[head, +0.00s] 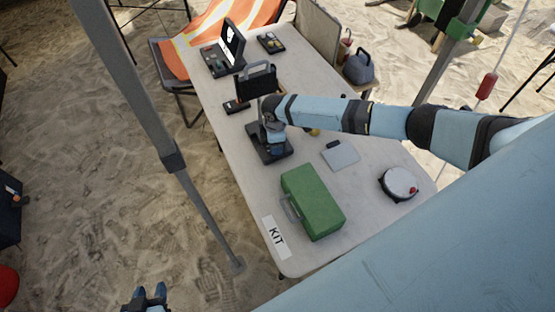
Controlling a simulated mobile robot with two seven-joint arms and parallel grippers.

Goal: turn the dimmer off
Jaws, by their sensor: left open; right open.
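My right gripper (276,149) points down over a black low box (259,150) on the table; the arm and hand hide part of the box. I cannot tell whether the fingers touch it. A small dark box with a reddish-brown part (237,106) lies further back, beside a black panel with a carrying handle (257,82). Which of these is the dimmer is too small to tell. My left gripper (150,293) is open and empty at the bottom edge, over the sand and away from the table.
The white table (235,143) carries a green toolbox (312,202), a KIT label (276,237), a grey flat pad (341,155), a round white-topped item (399,183) and an open black case (222,56). A tent pole (205,213) stands left of the table.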

